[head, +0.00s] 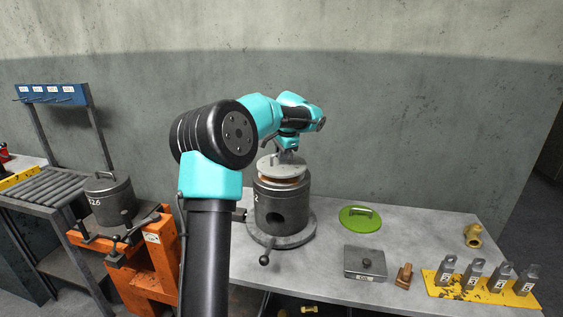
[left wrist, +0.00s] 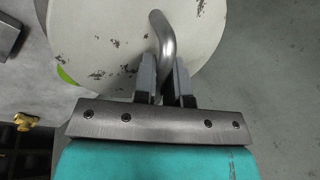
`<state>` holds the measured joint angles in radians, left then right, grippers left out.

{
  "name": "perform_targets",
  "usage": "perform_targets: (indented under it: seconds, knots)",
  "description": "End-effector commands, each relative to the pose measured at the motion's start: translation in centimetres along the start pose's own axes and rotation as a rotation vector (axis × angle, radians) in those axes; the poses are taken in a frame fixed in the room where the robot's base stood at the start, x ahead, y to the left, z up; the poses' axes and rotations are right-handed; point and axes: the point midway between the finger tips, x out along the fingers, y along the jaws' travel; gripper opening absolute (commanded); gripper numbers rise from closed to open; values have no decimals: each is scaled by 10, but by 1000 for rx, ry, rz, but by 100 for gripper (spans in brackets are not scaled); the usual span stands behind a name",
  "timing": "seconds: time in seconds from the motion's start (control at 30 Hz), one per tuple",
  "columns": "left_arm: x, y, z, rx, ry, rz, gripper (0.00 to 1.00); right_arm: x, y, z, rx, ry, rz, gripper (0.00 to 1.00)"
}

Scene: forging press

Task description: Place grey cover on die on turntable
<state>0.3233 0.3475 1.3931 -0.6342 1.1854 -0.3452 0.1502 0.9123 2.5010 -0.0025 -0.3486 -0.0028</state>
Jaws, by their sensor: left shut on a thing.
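The grey cover (head: 283,169) is a pale, worn disc with a bent bar handle. My left gripper (head: 289,153) is shut on that handle from above. In the left wrist view, the fingers (left wrist: 164,66) sit either side of the handle (left wrist: 165,35), with the cover's face (left wrist: 95,35) behind. The die (head: 290,212) is a dark grey cylinder with a round hole in its front. It stands on the turntable (head: 295,238). The cover is over the die's top, with a copper-coloured band showing between them. I cannot tell whether they touch. My right gripper is not in view.
A green lid (head: 360,217), a grey lidded box (head: 365,264), a brown block (head: 404,275) and a yellow rack (head: 485,290) of numbered pieces lie to the right. A second lidded cylinder (head: 112,203) stands on an orange stand (head: 150,250) at left. The bench's back right is mostly clear.

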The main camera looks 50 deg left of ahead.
Motion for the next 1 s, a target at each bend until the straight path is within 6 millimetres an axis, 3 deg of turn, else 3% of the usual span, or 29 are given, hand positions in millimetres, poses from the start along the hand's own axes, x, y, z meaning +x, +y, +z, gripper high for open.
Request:
perform_targets:
  seconds: [0.2, 0.73, 0.77, 1.0]
  knots:
    - [23, 7, 0, 1, -1, 0, 0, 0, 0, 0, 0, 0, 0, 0]
    - [30, 9, 0, 0, -1, -1, 0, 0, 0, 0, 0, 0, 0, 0]
    - [30, 10, 0, 0, -2, 1, 15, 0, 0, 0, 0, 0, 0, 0]
    - [30, 10, 0, 0, -2, 1, 38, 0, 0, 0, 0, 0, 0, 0]
